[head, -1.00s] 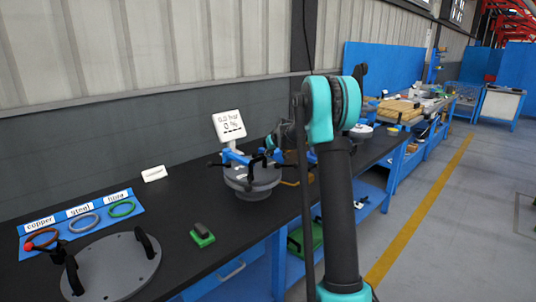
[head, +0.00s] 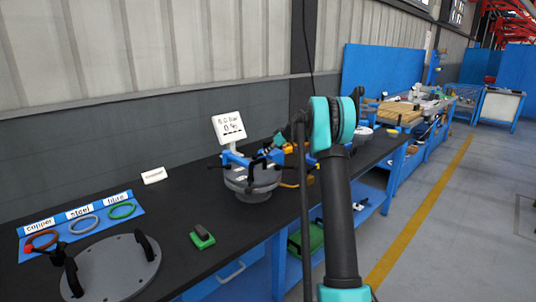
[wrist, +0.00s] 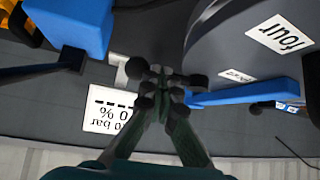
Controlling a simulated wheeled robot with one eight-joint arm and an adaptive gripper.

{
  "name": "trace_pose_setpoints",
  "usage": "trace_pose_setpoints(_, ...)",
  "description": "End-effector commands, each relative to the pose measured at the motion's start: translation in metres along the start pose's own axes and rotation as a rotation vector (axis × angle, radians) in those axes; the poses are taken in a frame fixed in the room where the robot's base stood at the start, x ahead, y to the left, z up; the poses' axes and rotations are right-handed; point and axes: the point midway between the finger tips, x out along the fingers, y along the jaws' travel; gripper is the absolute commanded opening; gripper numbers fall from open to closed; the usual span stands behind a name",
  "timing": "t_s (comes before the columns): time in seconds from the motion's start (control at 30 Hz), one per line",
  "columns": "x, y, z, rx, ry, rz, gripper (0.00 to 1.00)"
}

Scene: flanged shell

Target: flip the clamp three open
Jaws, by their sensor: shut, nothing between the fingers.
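The round grey flanged shell (head: 252,183) stands on the dark bench, with blue clamps (head: 235,158) and black handles around its top. My gripper (wrist: 165,88) is shut and empty, low among the clamps on the far side of the shell. In the wrist view its fingertips are beside a black ball knob (wrist: 135,68); I cannot tell whether they touch. A blue clamp arm (wrist: 250,95) lies right of the fingers, next to a small label (wrist: 237,75) too blurred to read for certain. A label reading "four" (wrist: 279,33) is on the shell. Which clamp is three is unclear.
A white pressure display (head: 229,127) stands behind the shell. A green block with a dark top (head: 202,237), a grey disc with black handles (head: 110,268) and a blue mat with rings (head: 82,225) lie to the left. Bench is clear between them.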

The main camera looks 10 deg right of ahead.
Motion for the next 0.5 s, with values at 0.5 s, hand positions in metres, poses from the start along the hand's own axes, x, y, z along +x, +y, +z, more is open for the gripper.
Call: trace_pose_setpoints(0.5, 0.020, 0.010, -0.019, -0.266, 0.000, -0.272, 0.00)
